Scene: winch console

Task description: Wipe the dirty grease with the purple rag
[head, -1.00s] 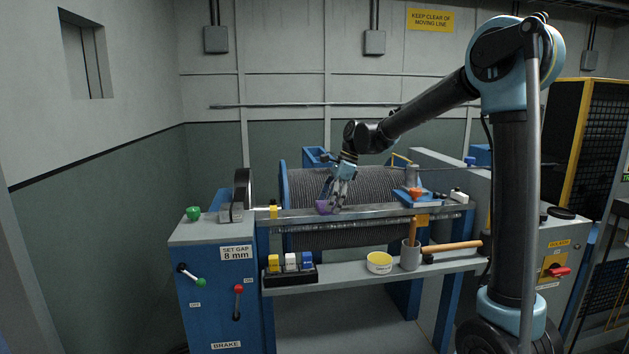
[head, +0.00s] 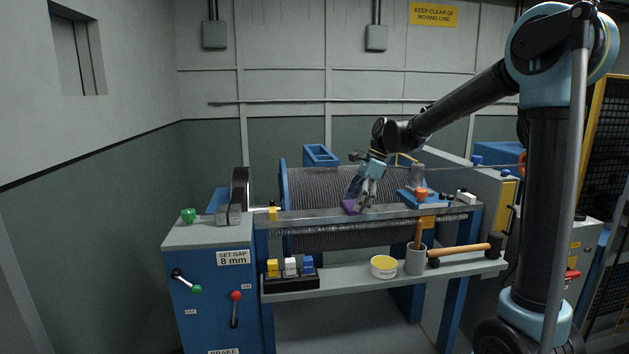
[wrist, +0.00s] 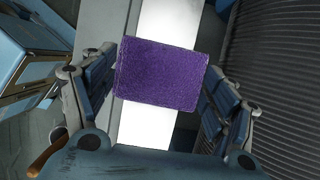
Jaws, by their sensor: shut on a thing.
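The purple rag (head: 350,206) is held in my gripper (head: 360,204) at the grey metal rail (head: 315,217) in front of the winch drum. The rag also shows in the wrist view (wrist: 160,74), as a flat purple block between the two fingers, above the bright rail face (wrist: 146,124). My gripper (wrist: 158,78) is shut on the rag and points down. I cannot tell whether the rag touches the rail or is just above it. I cannot make out the grease in either view; it may be hidden under the rag.
The ribbed drum (head: 315,188) is just behind the rail. A blue fixture (head: 425,198) with an orange part stands on the rail to the right. Below, a shelf holds colored blocks (head: 290,266), a yellow tub (head: 383,266), a grey cup (head: 415,260) and a hammer (head: 465,250).

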